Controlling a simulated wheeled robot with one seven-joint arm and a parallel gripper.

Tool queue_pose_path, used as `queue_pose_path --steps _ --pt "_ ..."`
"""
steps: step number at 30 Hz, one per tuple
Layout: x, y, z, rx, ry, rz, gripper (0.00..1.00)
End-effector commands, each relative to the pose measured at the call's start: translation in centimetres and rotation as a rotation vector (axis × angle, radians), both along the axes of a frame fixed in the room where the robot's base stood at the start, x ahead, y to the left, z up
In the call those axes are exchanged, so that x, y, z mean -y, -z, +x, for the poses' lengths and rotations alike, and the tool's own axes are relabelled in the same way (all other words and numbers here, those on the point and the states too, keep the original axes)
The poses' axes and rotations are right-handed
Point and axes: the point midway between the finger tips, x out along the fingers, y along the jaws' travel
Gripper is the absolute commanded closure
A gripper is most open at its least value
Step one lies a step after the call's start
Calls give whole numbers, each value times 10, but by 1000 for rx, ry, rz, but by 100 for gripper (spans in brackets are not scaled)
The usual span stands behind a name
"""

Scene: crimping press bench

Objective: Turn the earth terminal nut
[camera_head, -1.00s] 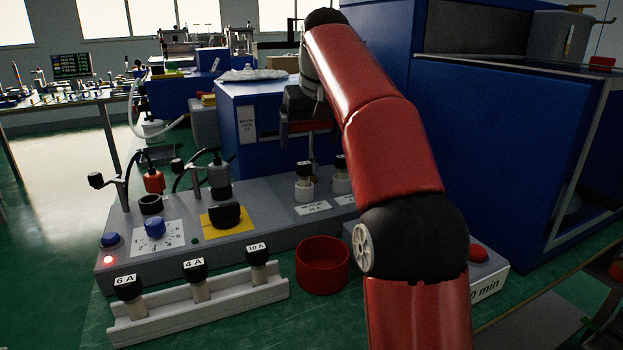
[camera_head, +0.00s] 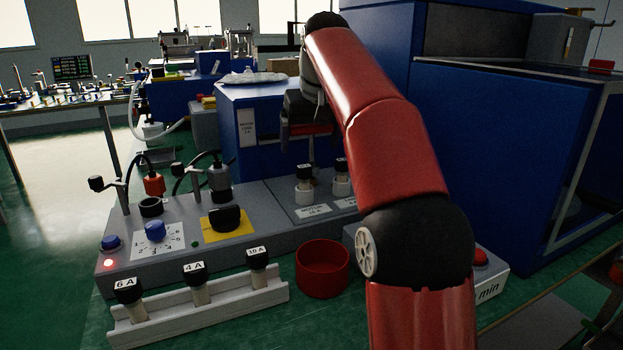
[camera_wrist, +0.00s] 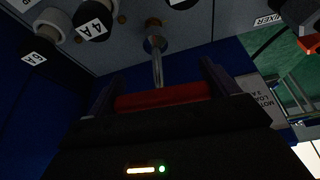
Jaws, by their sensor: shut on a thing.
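My gripper (camera_head: 309,132) points down over the back of the grey bench panel (camera_head: 270,190), in front of a blue box. In the wrist view my gripper (camera_wrist: 160,94) is shut on a red crossbar handle (camera_wrist: 165,96). A thin silver shaft (camera_wrist: 157,70) runs from this handle towards the panel. The shaft's far end is at a small round brassy fitting (camera_wrist: 154,43), which looks like the earth terminal nut. I cannot tell whether the shaft is seated on it. In the head view the nut is hidden or too small to make out.
Black-capped plugs (camera_head: 304,178) stand on the panel close to my gripper. A rack (camera_head: 215,300) of labelled fuses and a red cup (camera_head: 322,267) stand in front. A blue box (camera_head: 250,130) is close behind my gripper, and a large blue cabinet (camera_head: 490,160) stands to the right.

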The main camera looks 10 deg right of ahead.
Motion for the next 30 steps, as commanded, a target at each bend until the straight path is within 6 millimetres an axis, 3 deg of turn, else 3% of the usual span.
queue_pose_path --steps 30 --pt "0 21 0 1 4 0 37"
